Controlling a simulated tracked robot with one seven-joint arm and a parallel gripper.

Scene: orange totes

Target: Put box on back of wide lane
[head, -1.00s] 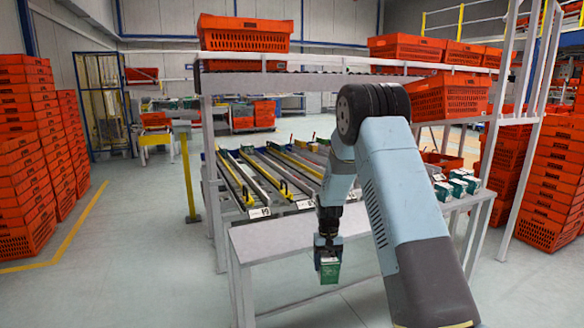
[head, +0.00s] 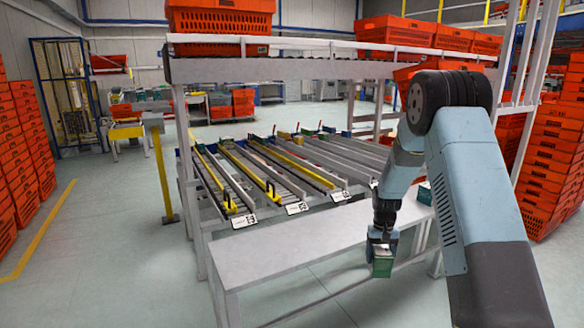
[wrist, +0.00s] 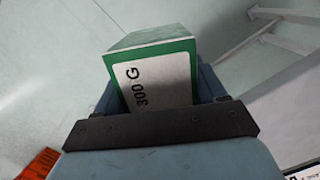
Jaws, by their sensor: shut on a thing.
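A small green and white box (head: 382,264) hangs from my gripper (head: 381,243) in the head view, in front of the white table's near edge. In the wrist view the box (wrist: 155,78) shows a white label reading "300 G", and my gripper (wrist: 160,105) is shut on it with a finger at each side. The lanes (head: 280,175) slope behind the table, with yellow and grey rails and numbered tags at their front ends. I cannot tell for sure which lane is the wide one; a broad grey lane (head: 335,160) lies toward the right.
An overhead shelf (head: 300,72) with orange totes (head: 220,20) spans above the lanes. Stacked totes (head: 20,140) stand at the left and more at the right (head: 550,170).

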